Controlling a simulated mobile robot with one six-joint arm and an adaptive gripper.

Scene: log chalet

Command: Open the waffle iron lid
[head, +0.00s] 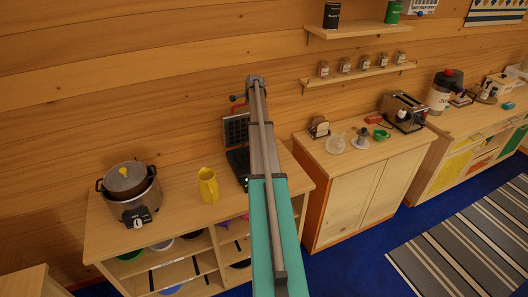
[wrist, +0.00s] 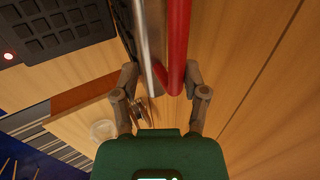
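The waffle iron stands on the left wooden cabinet, partly behind my arm in the head view. Its dark gridded lid (head: 236,129) is raised, roughly upright, above the dark base (head: 237,160). A bit of red (head: 234,98) shows above the lid. In the wrist view the dark gridded plate (wrist: 60,25) lies at upper left, with a lit red lamp (wrist: 8,55) beside it. A red bar (wrist: 179,45) and a metal rod run down between the fingers of my gripper (wrist: 162,82).
A second cabinet (head: 345,150) to the right holds a toaster (head: 404,112) and a green cup (head: 382,134). Wall shelves (head: 358,75) with jars hang at upper right.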

